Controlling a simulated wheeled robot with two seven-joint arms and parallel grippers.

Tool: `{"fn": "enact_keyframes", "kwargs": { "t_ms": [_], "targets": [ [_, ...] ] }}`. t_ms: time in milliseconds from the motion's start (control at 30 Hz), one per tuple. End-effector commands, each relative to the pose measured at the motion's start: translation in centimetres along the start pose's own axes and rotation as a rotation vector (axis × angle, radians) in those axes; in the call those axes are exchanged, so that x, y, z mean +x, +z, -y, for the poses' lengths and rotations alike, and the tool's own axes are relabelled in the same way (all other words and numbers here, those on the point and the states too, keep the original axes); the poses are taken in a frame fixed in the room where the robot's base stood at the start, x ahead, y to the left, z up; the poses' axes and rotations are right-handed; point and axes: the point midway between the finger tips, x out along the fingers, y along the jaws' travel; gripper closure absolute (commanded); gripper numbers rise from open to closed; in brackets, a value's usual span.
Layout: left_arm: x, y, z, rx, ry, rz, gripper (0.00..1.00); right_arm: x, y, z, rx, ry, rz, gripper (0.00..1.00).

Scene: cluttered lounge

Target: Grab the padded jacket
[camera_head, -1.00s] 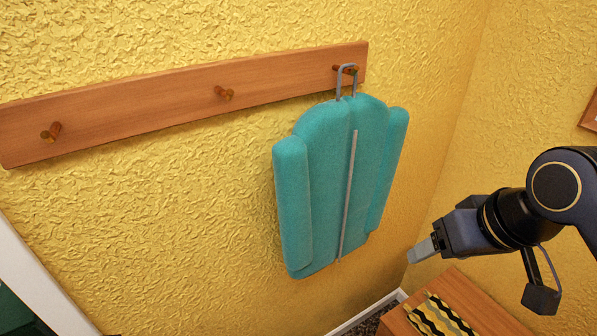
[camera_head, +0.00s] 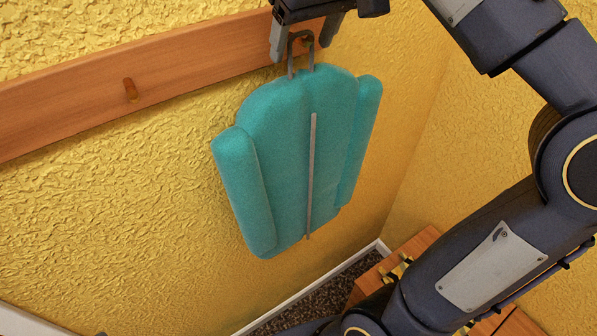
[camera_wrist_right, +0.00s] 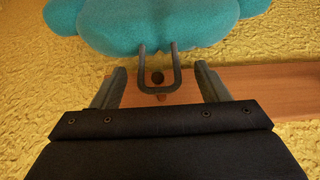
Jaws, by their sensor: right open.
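The teal padded jacket (camera_head: 275,165) hangs by its grey wire loop (camera_head: 301,50) from a wooden peg on the rack, against the yellow wall. In the right wrist view the jacket (camera_wrist_right: 150,22) shows at the top, with its loop (camera_wrist_right: 158,88) around the peg (camera_wrist_right: 158,78). My right gripper (camera_head: 304,42) is open at the top of the jacket, with one finger on each side of the loop. In the wrist view the open fingers (camera_wrist_right: 160,85) stand apart from the loop, with gaps on both sides. My left gripper is not in view.
The wooden peg rack (camera_head: 60,110) runs along the wall, with an empty peg (camera_head: 131,90) to the left. A wooden piece of furniture (camera_head: 420,243) stands low at right, partly hidden by my right arm. A white skirting board (camera_head: 300,290) edges the dark floor.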

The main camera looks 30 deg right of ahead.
Motion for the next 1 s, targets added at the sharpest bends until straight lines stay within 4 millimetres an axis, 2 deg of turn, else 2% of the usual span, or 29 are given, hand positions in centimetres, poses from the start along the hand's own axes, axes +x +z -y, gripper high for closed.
{"fn": "enact_keyframes", "kwargs": {
  "t_ms": [100, 200, 467, 567, 1000],
  "targets": [
    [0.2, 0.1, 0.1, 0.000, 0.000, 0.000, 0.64, 2.0, 0.2, -0.2, 0.002, 0.002, 0.004, 0.31],
    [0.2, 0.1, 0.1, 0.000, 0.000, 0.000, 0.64, 2.9, 0.2, -0.1, 0.001, 0.001, 0.002, 0.31],
    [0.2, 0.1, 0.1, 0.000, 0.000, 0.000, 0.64, 3.2, 0.1, -0.1, 0.001, -0.001, 0.000, 0.31],
    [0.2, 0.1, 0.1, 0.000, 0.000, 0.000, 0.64, 3.1, 0.1, -0.1, 0.001, -0.001, 0.000, 0.42],
    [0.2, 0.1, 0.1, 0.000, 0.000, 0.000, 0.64, 3.1, 0.1, -0.1, 0.001, 0.000, 0.000, 1.00]
  ]
}}
